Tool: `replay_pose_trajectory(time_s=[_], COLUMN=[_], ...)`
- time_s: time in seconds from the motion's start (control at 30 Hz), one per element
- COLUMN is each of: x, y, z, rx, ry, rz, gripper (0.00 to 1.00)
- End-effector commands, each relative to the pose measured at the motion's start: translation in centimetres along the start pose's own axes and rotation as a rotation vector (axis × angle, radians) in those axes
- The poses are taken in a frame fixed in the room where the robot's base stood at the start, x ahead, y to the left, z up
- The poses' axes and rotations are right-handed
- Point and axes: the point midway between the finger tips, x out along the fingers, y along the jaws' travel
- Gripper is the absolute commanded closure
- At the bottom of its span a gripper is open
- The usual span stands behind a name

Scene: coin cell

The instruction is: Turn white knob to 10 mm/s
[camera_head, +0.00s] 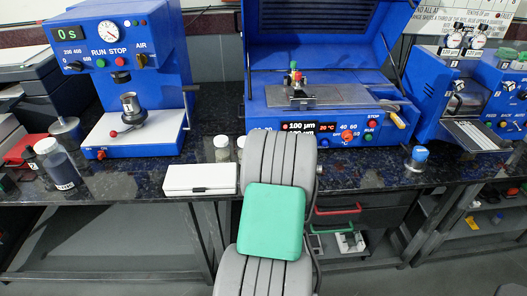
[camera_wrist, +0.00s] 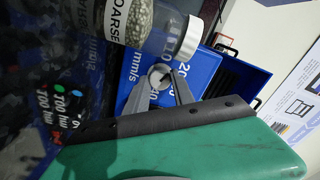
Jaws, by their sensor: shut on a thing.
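The white knob (camera_wrist: 160,74) shows in the wrist view on a blue panel (camera_wrist: 203,68) marked with speed numbers and "mm/s". My gripper (camera_wrist: 159,79) has its two grey fingers on either side of the knob and is shut on it. The fingers hide part of the knob, and I cannot tell which number it points to. In the head view my grey arm with its green cover stands in front of the blue coating machine (camera_head: 258,120), hiding the knob and my gripper.
A clear jar with a white lid (camera_wrist: 188,39) and a label reading "COARSE" (camera_wrist: 116,21) are close by my fingers. In the head view small jars (camera_head: 222,149) and a white case (camera_head: 200,179) stand left of my arm. A blue-capped vial (camera_head: 418,158) stands right on the dark bench.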

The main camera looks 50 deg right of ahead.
Motion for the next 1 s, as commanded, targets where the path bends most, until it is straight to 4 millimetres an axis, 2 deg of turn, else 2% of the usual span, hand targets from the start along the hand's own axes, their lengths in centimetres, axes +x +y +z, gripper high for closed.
replay_pose_trajectory(time_s=[0.4, 1.0], x=[-0.04, -0.07], y=[0.26, 0.18], z=[0.21, 0.1], rx=[-0.263, -0.328], ry=[-0.001, -0.003], rz=[0.0, 0.003], gripper=[1.0, 1.0])
